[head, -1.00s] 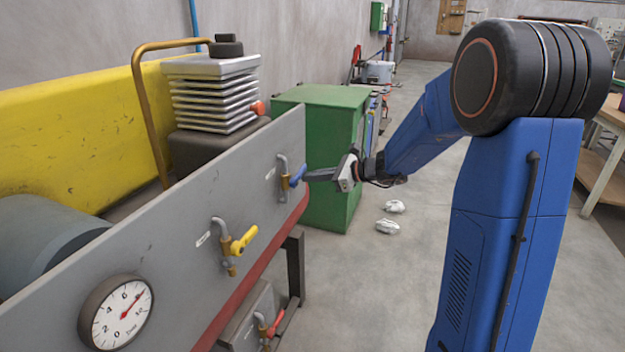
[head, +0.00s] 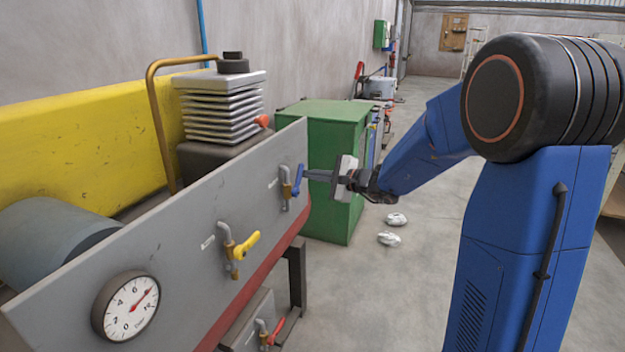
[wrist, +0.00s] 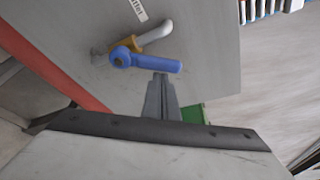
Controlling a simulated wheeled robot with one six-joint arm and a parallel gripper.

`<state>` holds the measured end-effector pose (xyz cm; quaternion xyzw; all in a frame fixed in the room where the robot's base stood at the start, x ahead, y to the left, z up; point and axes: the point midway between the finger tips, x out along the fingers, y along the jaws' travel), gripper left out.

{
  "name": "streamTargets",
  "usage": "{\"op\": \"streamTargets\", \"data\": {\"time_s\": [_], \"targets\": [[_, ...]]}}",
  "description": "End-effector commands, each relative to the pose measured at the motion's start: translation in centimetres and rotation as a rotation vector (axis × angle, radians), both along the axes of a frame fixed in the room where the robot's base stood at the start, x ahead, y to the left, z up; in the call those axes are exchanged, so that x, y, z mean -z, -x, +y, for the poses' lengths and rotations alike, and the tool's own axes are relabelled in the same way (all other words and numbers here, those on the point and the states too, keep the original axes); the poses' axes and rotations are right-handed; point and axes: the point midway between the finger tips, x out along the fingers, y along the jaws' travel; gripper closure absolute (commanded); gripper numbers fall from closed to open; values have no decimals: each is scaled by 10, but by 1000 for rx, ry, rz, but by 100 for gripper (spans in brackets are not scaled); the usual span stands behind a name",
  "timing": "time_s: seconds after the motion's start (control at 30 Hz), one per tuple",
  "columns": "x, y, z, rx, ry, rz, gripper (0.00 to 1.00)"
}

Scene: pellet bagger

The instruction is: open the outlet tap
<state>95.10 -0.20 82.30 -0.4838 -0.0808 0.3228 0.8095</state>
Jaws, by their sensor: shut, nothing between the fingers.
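The tap with the blue lever (head: 299,180) is on the upper far end of the grey panel (head: 180,255). Its lever points steeply up in the head view. In the wrist view the blue lever (wrist: 150,64) extends right from its pivot, under a bent metal pipe.
A yellow-levered tap (head: 244,246) and a gauge (head: 126,306) are nearer on the panel. A red-levered tap (head: 272,332) sits below. A green cabinet (head: 325,150) stands behind my gripper. White scraps (head: 389,239) lie on otherwise clear floor to the right.

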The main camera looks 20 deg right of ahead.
Motion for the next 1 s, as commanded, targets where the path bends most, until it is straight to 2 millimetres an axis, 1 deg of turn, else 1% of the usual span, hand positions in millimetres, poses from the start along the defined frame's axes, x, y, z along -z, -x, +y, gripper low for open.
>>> {"op": "streamTargets", "data": {"time_s": [0.2,0.43,1.0], "targets": [[-8,8,6,-1,112,-155,100],[-14,15,11,-1,205,-282,100],[-20,26,19,-1,204,-280,100]]}}
